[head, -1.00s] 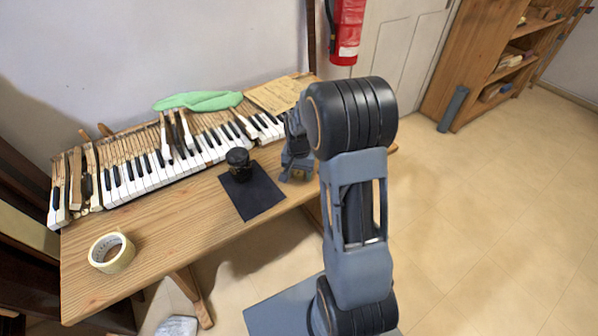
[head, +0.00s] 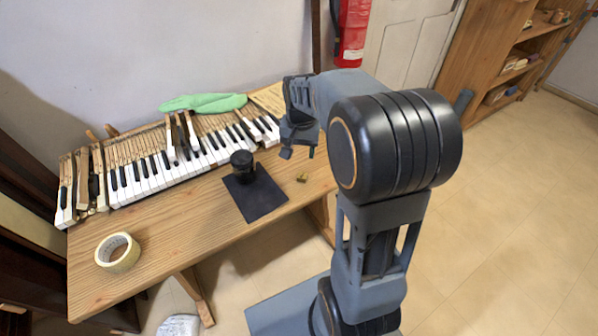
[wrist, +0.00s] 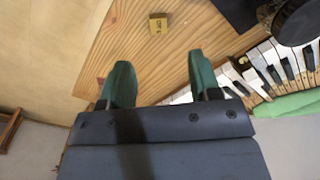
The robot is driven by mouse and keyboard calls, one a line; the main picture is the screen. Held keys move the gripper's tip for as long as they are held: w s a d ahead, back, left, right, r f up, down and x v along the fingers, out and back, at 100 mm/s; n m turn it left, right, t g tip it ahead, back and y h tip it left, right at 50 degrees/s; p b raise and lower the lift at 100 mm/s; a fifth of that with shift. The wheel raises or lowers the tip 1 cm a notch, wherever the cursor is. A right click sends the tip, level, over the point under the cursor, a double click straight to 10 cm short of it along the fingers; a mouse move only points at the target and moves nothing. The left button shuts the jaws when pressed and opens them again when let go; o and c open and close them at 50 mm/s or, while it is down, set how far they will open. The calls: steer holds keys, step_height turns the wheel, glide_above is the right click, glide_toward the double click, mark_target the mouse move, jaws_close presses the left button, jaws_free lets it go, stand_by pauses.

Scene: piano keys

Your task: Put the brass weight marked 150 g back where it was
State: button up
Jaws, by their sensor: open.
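A small brass block (head: 302,178) rests on the bare wood of the table, to the right of a black mat (head: 262,200). It also shows near the top of the wrist view (wrist: 158,24), with a dark marking too small to read. It is the only brass piece I can see. My gripper (head: 299,153) is above the table, up and behind the block in the head view. In the wrist view my two green fingers (wrist: 160,75) are spread apart with nothing between them, and the block lies beyond the tips.
A round black object (head: 242,163) stands on the mat's back part. The piano keyboard (head: 150,175) runs along the table's back, with a green cloth (head: 203,103) behind it. A tape roll (head: 118,252) lies at the left front. The table front between tape and mat is clear.

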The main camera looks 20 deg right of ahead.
steer(key=s+a+n+t, duration=0.1)
steer(key=s+a+n, duration=0.2)
steer(key=s, duration=0.4)
steer(key=s+a+r+n+t, duration=0.1)
steer(key=s+a+n, duration=0.2)
steer(key=s, duration=0.4)
steer(key=shift+a+r+n+t, duration=0.2)
steer(key=shift+a+n+t, duration=0.15)
steer(key=shift+a, duration=0.55)
